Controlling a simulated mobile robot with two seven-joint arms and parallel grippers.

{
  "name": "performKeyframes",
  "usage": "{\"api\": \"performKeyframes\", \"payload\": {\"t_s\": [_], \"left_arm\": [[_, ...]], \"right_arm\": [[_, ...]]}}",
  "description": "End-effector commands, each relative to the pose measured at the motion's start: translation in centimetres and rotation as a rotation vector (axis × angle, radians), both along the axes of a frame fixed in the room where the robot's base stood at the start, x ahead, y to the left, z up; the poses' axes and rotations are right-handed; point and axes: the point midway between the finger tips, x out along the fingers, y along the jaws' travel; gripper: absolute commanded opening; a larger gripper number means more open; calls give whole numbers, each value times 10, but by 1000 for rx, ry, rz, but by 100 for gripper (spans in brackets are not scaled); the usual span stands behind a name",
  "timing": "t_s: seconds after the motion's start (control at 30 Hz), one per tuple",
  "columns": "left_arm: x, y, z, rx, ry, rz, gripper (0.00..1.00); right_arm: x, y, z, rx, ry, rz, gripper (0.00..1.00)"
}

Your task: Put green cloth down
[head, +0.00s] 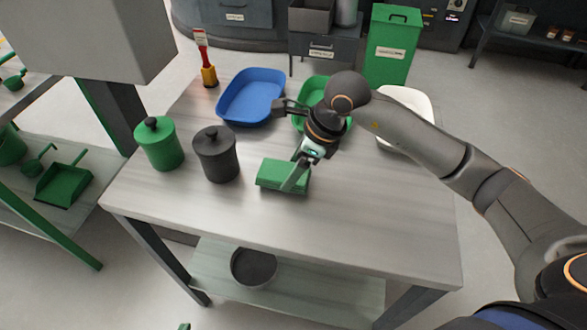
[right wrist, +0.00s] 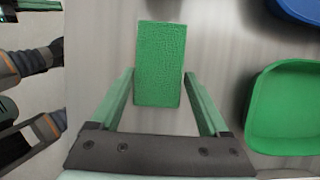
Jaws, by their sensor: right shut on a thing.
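The green cloth (head: 282,173) is a folded, flat rectangular block over the front middle of the grey table (head: 350,225). It also shows in the right wrist view (right wrist: 160,60), lengthwise between my fingers. My right gripper (head: 297,178) reaches down over the cloth and is shut on it, with a fingertip at each long side (right wrist: 159,75). I cannot tell whether the cloth's underside touches the table. Only a small green tip of what seems my left gripper (head: 184,326) shows at the bottom edge; its jaws are hidden.
A black canister (head: 216,158) and a green canister (head: 159,146) stand left of the cloth. The table's front right is clear.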

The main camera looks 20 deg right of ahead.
Motion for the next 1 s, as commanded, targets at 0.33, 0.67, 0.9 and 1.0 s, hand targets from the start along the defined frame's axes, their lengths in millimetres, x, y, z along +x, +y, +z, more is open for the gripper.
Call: {"api": "performKeyframes", "payload": {"t_s": [0.33, 0.67, 0.9, 1.0], "left_arm": [[0, 2, 0, 3, 0, 3, 0], [0, 0, -1, 0, 1, 1, 0], [0, -2, 3, -4, -3, -2, 0], [0, -2, 4, -5, -4, -1, 0]], "right_arm": [[1, 0, -12, 1, -2, 1, 34], [1, 0, -14, 1, -1, 1, 100], [1, 0, -12, 1, -1, 1, 100], [0, -2, -6, 0, -2, 0, 100]]}}
